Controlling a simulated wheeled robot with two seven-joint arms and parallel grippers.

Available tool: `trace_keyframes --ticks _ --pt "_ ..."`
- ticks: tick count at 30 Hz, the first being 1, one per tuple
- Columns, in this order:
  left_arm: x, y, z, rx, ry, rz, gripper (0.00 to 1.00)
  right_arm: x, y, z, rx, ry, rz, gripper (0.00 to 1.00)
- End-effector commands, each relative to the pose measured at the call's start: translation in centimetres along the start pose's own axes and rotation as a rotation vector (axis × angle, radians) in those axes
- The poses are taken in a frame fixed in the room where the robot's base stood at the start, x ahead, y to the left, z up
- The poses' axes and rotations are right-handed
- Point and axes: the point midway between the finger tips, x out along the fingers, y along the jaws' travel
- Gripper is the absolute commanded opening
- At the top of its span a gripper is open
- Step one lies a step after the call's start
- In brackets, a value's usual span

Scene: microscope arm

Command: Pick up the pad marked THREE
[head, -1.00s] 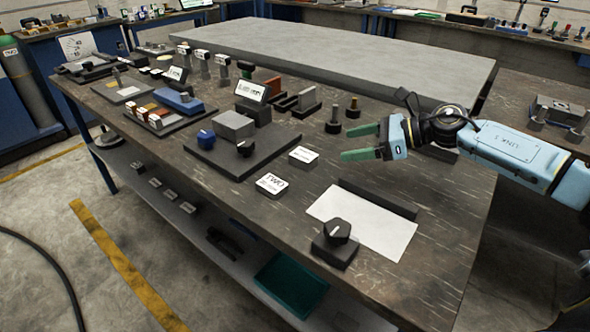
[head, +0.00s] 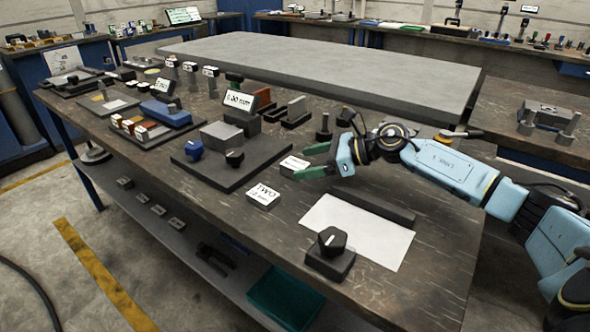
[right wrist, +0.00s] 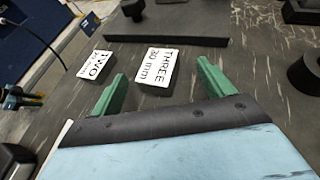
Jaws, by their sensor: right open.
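The pad marked THREE (right wrist: 157,69) is a small white-topped block reading "THREE 30 mm" in the right wrist view. It lies on the bench just ahead of my right gripper (right wrist: 160,85), between the lines of its two green fingers. The fingers are open and empty. In the head view my right gripper (head: 311,161) is beside the THREE pad (head: 294,164), whose lettering is too small to read there. The pad marked TWO (head: 263,194) lies nearer the bench's front edge, and it also shows in the right wrist view (right wrist: 94,65).
A dark plate (head: 215,179) with a blue knob (head: 194,149) and a black knob lies left of the pads. A white sheet (head: 345,233) and a black knob on a block (head: 331,252) are at the near right. Dark round posts (head: 324,127) stand behind the gripper.

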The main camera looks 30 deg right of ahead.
Motion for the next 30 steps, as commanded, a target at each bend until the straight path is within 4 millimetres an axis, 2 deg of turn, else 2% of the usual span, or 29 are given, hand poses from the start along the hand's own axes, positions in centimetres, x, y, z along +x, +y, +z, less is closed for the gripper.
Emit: trace_keyframes --ticks 6,9,18,30 --pt "-2.2 0.5 -0.1 -0.006 0.018 0.012 0.36 3.4 0.1 0.2 0.000 -0.005 0.002 0.80" --pt "-2.8 0.6 -0.1 -0.008 0.021 0.014 0.36 4.4 0.1 0.1 0.001 -0.003 0.001 0.80" --pt "-3.1 0.7 -0.2 -0.008 0.021 0.015 0.36 4.8 0.1 0.2 0.001 -0.001 0.001 0.80" --pt "-3.1 0.7 -0.2 -0.008 0.022 0.015 0.36 4.8 0.1 0.2 0.001 -0.001 0.001 0.28"
